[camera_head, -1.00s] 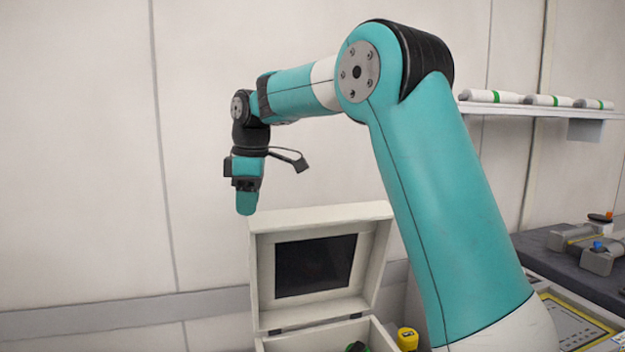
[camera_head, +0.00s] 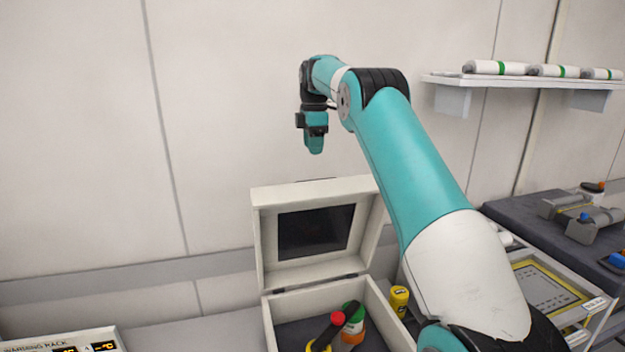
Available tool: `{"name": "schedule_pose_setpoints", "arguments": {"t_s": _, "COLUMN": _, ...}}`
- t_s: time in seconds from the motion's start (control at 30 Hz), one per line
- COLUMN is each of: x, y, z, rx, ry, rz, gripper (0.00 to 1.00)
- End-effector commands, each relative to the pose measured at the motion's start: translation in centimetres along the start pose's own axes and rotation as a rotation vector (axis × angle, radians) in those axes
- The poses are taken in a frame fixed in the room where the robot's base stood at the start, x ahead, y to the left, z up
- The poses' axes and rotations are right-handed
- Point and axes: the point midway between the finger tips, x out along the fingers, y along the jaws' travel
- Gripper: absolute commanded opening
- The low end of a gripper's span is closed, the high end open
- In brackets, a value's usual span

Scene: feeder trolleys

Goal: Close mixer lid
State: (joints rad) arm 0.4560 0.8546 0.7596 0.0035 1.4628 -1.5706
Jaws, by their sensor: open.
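A white box with a raised lid (camera_head: 268,240) stands at the lower middle of the head view. The lid is up, leaning back, with a dark panel (camera_head: 315,232) on its inner face. The box body (camera_head: 377,308) is open, and bottles and a dark-handled item show inside. My gripper (camera_head: 315,149) hangs pointing down above the lid's top edge, apart from it and empty. Its finger gap is hard to see from this side. No thing in view is plainly marked as a mixer; this box has the only visible hinged lid.
A yellow container (camera_head: 399,300) stands right of the box. A warming rack (camera_head: 75,342) is at the lower left. A dark bench (camera_head: 540,225) with grey devices is at the right, under a wall shelf (camera_head: 470,80) holding white tubes. The air left of the lid is free.

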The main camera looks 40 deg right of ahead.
Motion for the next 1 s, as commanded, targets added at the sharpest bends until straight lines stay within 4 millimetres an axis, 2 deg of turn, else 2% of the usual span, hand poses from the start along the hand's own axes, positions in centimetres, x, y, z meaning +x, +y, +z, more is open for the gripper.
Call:
{"name": "schedule_pose_setpoints", "arguments": {"t_s": 0.2, "x": 4.7, "y": -0.1, "z": 0.0, "rx": 0.0, "ry": 0.0, "rz": -0.006, "gripper": 0.42}}
{"name": "schedule_pose_setpoints", "arguments": {"t_s": 0.4, "x": 8.1, "y": 0.0, "z": 0.0, "rx": 0.0, "ry": 0.0, "rz": -0.004, "gripper": 0.42}}
{"name": "schedule_pose_setpoints", "arguments": {"t_s": 0.6, "x": 9.9, "y": 0.0, "z": 0.0, "rx": 0.0, "ry": 0.0, "rz": 0.0, "gripper": 0.42}}
{"name": "schedule_pose_setpoints", "arguments": {"t_s": 0.9, "x": 10.2, "y": 0.0, "z": 0.0, "rx": 0.0, "ry": 0.0, "rz": 0.001, "gripper": 0.42}}
{"name": "schedule_pose_setpoints", "arguments": {"t_s": 1.0, "x": 10.2, "y": 0.0, "z": 0.0, "rx": 0.0, "ry": 0.0, "rz": 0.001, "gripper": 0.19}}
